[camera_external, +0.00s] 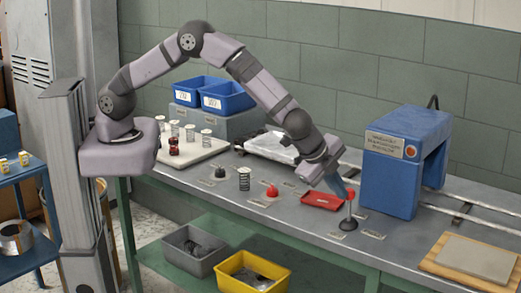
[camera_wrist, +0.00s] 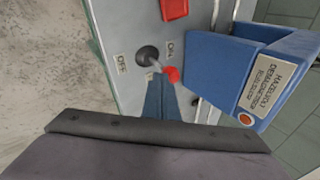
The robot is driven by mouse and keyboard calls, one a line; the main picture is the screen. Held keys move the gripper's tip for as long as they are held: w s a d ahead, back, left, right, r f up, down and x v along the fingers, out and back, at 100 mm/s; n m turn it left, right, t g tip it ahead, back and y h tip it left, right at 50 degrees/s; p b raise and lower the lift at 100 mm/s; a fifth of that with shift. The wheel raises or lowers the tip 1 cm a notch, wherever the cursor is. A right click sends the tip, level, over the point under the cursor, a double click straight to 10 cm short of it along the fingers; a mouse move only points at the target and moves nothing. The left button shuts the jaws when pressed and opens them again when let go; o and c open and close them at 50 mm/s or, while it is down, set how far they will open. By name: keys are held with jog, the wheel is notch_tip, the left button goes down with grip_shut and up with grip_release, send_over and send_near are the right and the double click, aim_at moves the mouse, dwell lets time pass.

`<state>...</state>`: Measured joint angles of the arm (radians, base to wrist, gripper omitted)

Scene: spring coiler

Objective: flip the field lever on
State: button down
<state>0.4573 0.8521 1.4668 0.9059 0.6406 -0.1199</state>
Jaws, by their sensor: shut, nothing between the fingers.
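The field lever stands at the front of the bench, with a red knob (camera_external: 350,194) on a thin shaft and a dark round base (camera_external: 348,225). In the wrist view its red knob (camera_wrist: 173,74) leans from the base (camera_wrist: 148,54) toward the lower right. An OFF label (camera_wrist: 121,63) lies left of the base and an ON label (camera_wrist: 170,49) right of it. My gripper (camera_external: 343,190) is shut and empty, its blue fingers (camera_wrist: 161,97) right beside the knob. I cannot tell whether they touch.
A blue demagnetiser (camera_external: 402,165) stands close by on the right, over rails. A red tray (camera_external: 322,201) lies just left of the lever. A red button (camera_external: 272,191) and a spring (camera_external: 244,179) stand farther left. Yellow (camera_external: 251,278) and grey bins sit below the bench.

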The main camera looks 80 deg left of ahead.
jog(key=w+a+r+b, duration=0.1)
jog(key=w+a+b, duration=0.1)
jog(key=w+a, duration=0.2)
jog(key=shift+w+a, duration=0.4)
jog(key=shift+a, duration=0.05)
dwell(0.4)
jog(key=w+a+r+b+v, duration=0.1)
jog(key=b+v, duration=0.2)
jog(key=v, duration=0.9)
jog(key=shift+a+r, duration=0.15)
jog(key=shift+r, duration=0.4)
